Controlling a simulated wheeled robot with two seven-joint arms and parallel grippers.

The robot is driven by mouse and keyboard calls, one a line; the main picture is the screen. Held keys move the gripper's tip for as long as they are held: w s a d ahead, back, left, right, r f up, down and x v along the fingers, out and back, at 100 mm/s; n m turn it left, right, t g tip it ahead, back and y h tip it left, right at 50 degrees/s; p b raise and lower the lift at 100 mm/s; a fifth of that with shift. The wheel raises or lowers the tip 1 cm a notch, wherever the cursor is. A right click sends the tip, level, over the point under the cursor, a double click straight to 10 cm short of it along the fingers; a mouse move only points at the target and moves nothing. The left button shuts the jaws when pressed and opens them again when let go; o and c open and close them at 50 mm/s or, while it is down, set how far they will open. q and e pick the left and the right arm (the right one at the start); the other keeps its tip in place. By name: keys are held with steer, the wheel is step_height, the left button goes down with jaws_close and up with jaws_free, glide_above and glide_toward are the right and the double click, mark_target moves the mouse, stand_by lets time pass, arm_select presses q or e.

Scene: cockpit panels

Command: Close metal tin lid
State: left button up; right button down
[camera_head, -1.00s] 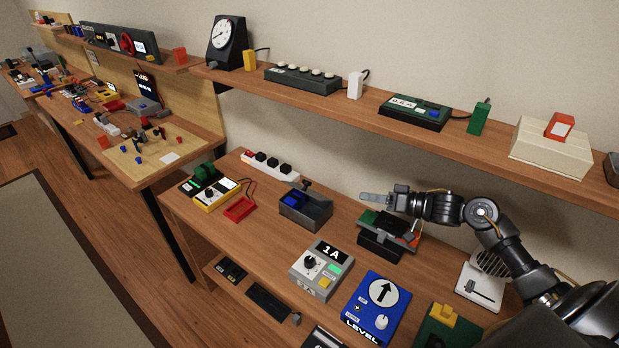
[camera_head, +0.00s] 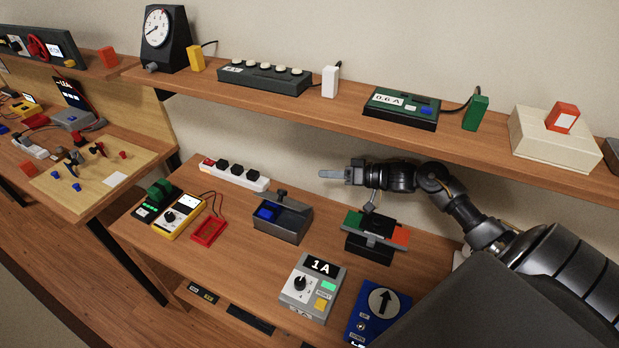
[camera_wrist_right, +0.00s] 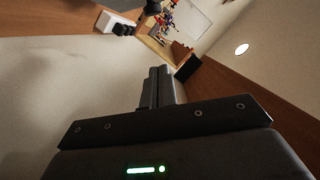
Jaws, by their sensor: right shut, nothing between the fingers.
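A dark grey metal box (camera_head: 283,224) with a blue piece inside and a small knob at its back edge stands on the middle of the bench. My right gripper (camera_head: 334,174) is shut and empty. It points left, above and to the right of the grey box in the head view, and appears apart from it. Its shut fingers (camera_wrist_right: 158,88) also show in the wrist view. My left gripper is not in view.
A black stand with a green and red top (camera_head: 376,234) is below my right wrist. A white power strip (camera_head: 234,175) lies behind the grey box. A grey 1A meter (camera_head: 312,287) and a blue panel (camera_head: 377,310) are in front. The upper shelf (camera_head: 300,105) overhangs the bench's back.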

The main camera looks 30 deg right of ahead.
steer(key=r+x, duration=0.1)
steer(key=x, duration=0.3)
steer(key=p, duration=0.3)
glide_above(293, 202)
steer(key=f, duration=0.4)
steer(key=shift+w+d, duration=0.25)
steer(key=shift+d, duration=0.15)
steer(key=shift+s+a+f, duration=0.3)
steer(key=shift+f, duration=0.3)
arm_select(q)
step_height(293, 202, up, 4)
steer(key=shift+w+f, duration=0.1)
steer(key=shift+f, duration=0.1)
arm_select(e)
steer(key=shift+a, duration=0.1)
